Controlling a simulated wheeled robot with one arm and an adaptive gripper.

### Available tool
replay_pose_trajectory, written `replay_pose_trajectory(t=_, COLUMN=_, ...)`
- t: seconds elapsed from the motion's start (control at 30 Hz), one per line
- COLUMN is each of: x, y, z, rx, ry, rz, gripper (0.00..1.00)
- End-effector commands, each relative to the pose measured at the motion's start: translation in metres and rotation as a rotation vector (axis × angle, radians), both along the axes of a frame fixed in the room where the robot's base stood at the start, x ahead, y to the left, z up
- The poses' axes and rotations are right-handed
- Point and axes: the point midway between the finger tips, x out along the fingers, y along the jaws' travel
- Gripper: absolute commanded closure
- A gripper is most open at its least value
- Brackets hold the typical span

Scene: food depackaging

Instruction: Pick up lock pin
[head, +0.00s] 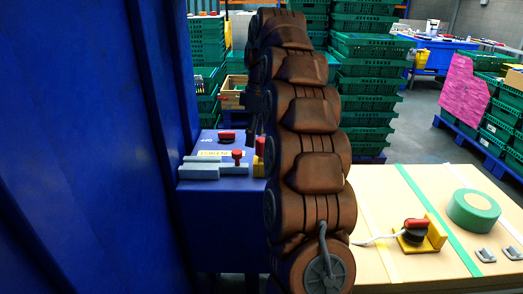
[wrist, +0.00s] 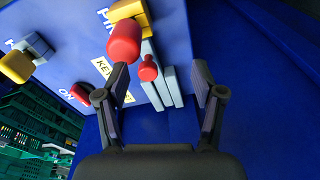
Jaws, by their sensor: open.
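The likely lock pin is a red-ended piece (wrist: 124,40) at a yellow block (wrist: 131,11) beside the "PIN" lettering in the wrist view. In the head view a yellow piece with a red top (head: 259,146) shows beside my arm, partly hidden by it. A smaller red knob (wrist: 148,69) sits at grey bars (wrist: 164,87); in the head view it also stands upright (head: 237,156). My gripper (wrist: 160,78) is open with nothing between its fingers. Its left fingertip overlaps the view just below the red-ended piece; I cannot tell whether they touch.
The blue box (head: 210,196) carries the pieces, with a red switch (wrist: 80,93) by "ON". A blue wall (head: 80,140) stands close on the left. Right, a pale table (head: 380,190) holds a green tape roll (head: 473,210) and a red-black knob (head: 415,230). Green crates (head: 368,90) stack behind.

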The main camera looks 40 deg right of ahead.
Motion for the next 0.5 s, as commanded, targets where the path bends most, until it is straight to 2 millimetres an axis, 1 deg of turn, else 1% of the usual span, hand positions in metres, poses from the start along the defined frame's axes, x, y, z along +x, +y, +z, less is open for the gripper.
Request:
replay_pose_trajectory(t=0.03, x=0.004, y=-0.011, z=0.000, rx=-0.003, ry=-0.007, rz=0.007, gripper=0.32)
replay_pose_trajectory(t=0.2, x=0.011, y=-0.036, z=0.001, rx=-0.013, ry=-0.022, rz=0.037, gripper=0.32)
replay_pose_trajectory(t=0.37, x=0.012, y=-0.045, z=-0.001, rx=-0.018, ry=-0.029, rz=0.052, gripper=0.32)
replay_pose_trajectory(t=0.5, x=0.013, y=-0.045, z=-0.011, rx=-0.018, ry=-0.029, rz=0.054, gripper=0.32)
